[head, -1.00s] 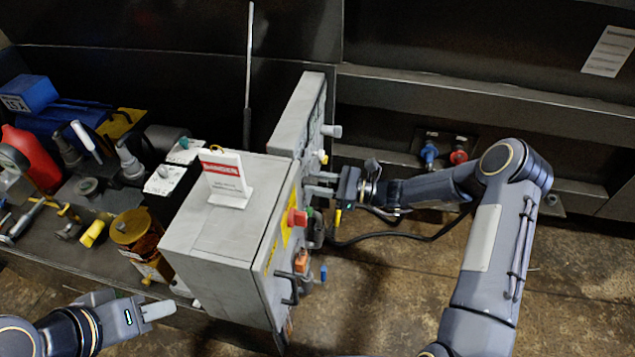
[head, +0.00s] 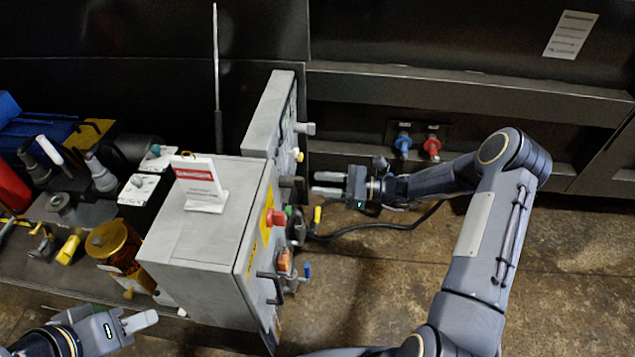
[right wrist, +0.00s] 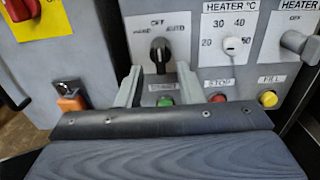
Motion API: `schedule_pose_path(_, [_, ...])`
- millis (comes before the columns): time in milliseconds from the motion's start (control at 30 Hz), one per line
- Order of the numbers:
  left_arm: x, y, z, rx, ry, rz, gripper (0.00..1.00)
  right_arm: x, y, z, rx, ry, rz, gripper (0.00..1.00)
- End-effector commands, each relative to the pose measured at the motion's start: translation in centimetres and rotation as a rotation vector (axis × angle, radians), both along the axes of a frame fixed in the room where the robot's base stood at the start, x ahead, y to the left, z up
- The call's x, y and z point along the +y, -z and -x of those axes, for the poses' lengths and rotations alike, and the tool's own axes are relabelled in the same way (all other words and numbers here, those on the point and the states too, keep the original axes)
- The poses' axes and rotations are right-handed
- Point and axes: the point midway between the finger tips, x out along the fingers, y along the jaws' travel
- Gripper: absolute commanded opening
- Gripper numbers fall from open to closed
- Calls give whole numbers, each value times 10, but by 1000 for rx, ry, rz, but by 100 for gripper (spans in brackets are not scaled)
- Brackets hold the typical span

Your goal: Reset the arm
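My right gripper (head: 328,183) is in front of the control panel of the grey box. In the right wrist view its two fingers (right wrist: 156,88) are spread with nothing between them. Beyond them is a black selector knob (right wrist: 160,52) marked OFF and AUTO, with a gap to the fingertips in the head view. My left gripper (head: 140,320) is at the lower left of the head view, left of the grey box and apart from it. Its fingers overlap from this angle, so its opening is unclear.
The grey control box (head: 200,240) carries a white sign (head: 200,182), a red knob (head: 276,217) and an orange switch (head: 285,262). A black cable (head: 380,227) runs behind my right arm. Blue (head: 403,143) and red (head: 432,147) fittings sit at the back. The floor right of the box is open.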

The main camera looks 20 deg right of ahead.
Motion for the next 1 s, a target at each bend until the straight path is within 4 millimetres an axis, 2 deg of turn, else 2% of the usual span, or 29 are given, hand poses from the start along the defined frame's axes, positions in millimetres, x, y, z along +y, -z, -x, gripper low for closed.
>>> schedule_pose_path(400, [0, 0, 0, 0, 0, 0, 36, 1, -2, 1, -5, -4, 6, 34])
schedule_pose_path(467, [0, 0, 0, 0, 0, 0, 36, 3, -8, 4, -21, -21, 29, 34])
schedule_pose_path(567, [0, 0, 0, 0, 0, 0, 36, 8, -30, 16, -87, -79, 122, 34])
schedule_pose_path(667, [0, 0, 0, 0, 0, 0, 36, 15, -62, 41, -200, -177, 276, 34])
schedule_pose_path(800, [0, 0, 0, 0, 0, 0, 36, 22, -102, 90, -390, -329, 526, 34])
schedule_pose_path(1000, [0, 0, 0, 0, 0, 0, 36, 19, -141, 164, -666, -512, 866, 34])
